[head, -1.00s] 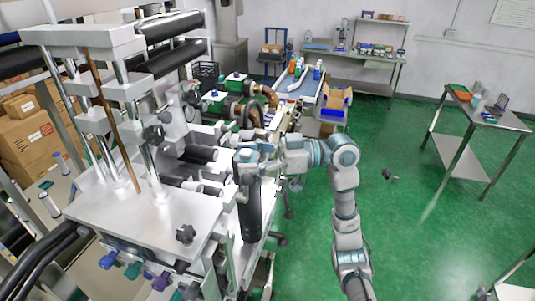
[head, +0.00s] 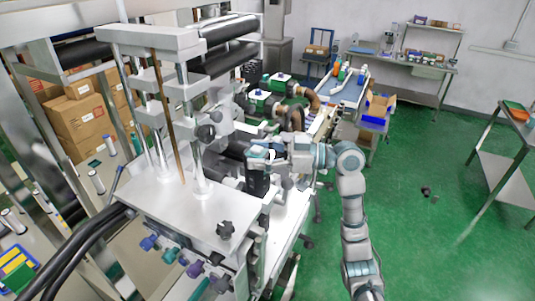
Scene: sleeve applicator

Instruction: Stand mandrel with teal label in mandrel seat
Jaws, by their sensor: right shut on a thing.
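My right gripper (head: 263,153) is shut on a dark, upright cylinder, the mandrel (head: 257,183), which hangs below the fingers beside the right edge of the machine's plate. Its lower part is hidden behind the machine. I cannot make out a teal label on it. I cannot clearly pick out the mandrel seat; the area under the gripper is crowded with machine parts. My left gripper is not in view.
Dark rollers (head: 226,168) stick out close left of the gripper. Coloured knobs (head: 171,256) line the front.

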